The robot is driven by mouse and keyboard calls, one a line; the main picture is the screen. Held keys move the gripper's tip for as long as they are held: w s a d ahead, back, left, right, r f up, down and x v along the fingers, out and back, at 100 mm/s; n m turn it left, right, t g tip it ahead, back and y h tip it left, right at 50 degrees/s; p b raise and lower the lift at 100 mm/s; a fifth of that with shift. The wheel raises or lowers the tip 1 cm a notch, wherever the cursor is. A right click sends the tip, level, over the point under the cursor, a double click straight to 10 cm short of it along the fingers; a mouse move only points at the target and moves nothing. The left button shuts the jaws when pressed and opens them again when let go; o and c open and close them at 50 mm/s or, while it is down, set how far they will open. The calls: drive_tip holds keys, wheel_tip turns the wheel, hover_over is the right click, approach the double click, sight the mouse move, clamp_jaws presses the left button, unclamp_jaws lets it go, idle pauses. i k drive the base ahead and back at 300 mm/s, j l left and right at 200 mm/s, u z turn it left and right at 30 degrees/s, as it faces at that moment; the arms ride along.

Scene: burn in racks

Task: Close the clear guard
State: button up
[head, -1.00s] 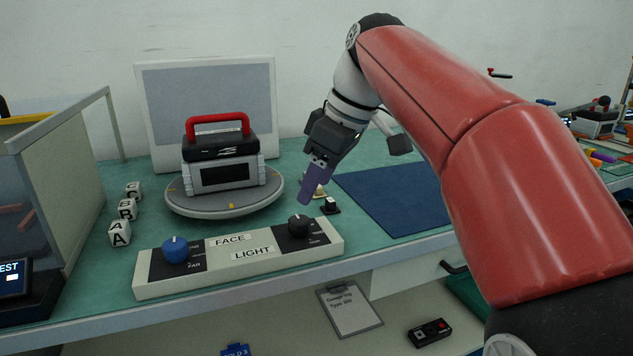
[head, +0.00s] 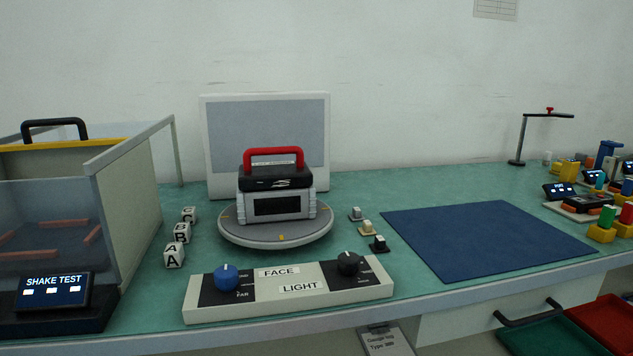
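The shake test box (head: 125,205) stands at the left end of the bench. Its front is a clear, grey-tinted panel (head: 40,200), with reddish bars showing through it. A panel with a yellow edge (head: 60,146) and a black handle (head: 53,124) stands up at the back of the box's top. A pale rail (head: 130,143) runs along the right side of the top. I cannot tell for sure which panel is the guard, and the box's left part is cut off by the picture edge. My gripper is not in view.
A SHAKE TEST screen (head: 54,290) stands before the box. To its right are lettered cubes (head: 182,232), a turntable (head: 280,240) bearing a red-handled device (head: 277,188), and a FACE/LIGHT knob panel (head: 290,308). A blue mat (head: 485,240) lies clear.

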sight(106, 133)
drive_tip(key=u, duration=1.6)
drive_tip(key=i+j, duration=0.15)
drive_tip(key=j, duration=0.25)
drive_tip(key=i+j, duration=0.15)
drive_tip(key=j, duration=0.2)
